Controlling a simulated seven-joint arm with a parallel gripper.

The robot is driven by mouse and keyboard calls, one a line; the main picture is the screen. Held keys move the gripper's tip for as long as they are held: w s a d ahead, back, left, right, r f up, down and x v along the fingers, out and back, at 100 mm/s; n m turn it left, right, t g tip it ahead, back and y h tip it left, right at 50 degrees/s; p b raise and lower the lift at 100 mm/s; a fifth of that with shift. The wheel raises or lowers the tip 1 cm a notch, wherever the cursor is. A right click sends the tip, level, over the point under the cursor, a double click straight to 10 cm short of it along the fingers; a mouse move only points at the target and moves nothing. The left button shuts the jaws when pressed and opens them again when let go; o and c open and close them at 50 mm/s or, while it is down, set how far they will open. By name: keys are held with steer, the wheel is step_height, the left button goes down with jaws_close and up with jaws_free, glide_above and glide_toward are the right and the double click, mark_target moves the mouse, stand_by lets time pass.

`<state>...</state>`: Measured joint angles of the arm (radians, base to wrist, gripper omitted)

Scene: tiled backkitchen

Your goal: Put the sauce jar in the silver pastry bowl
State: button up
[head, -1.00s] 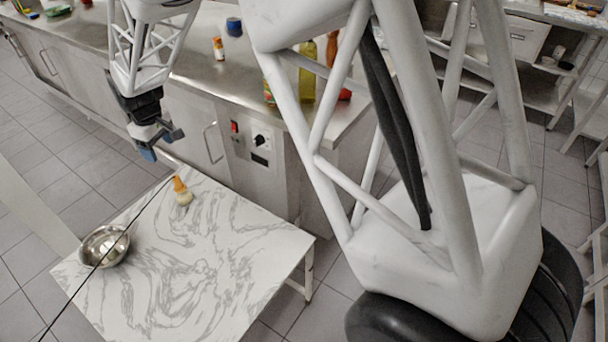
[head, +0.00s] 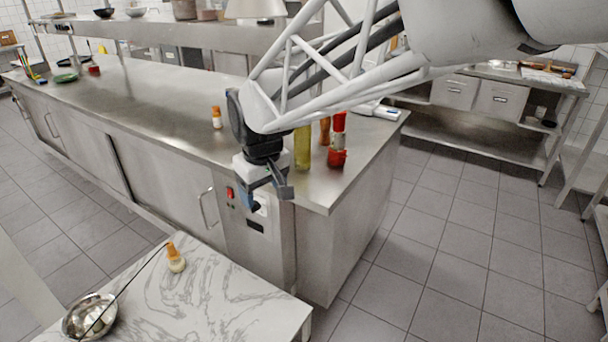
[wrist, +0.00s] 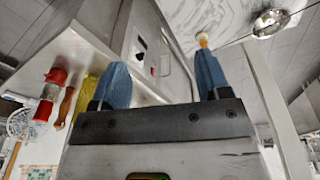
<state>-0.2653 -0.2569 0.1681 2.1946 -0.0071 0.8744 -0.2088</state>
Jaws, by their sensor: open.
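A small jar with an orange cap and pale body (head: 176,258) stands on the marble-topped table (head: 215,306); it also shows in the wrist view (wrist: 202,41). The silver bowl (head: 70,326) sits on the same table, left of the jar and nearer the camera, partly cut by a thin dark line. It shows in the wrist view too (wrist: 258,30). My gripper (head: 266,200) is open and empty, in front of the steel counter, up and to the right of the jar. Its two blue fingers (wrist: 161,70) are apart with nothing between them.
On the steel counter (head: 150,110) stand another orange-capped bottle (head: 216,118), a yellow-green bottle (head: 302,148) and a red-topped bottle (head: 338,140). The counter's front is close behind my gripper. Much of the marble tabletop is bare.

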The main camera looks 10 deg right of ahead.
steer(key=s+d+m, duration=0.2)
steer(key=s+d, duration=0.5)
steer(key=s, duration=0.3)
steer(key=s+d+m, duration=0.3)
steer(key=s+d, duration=0.4)
steer(key=s, duration=0.4)
steer(key=shift+m+t+h, duration=0.3)
steer(key=shift+t, duration=0.1)
steer(key=shift+f, duration=0.1)
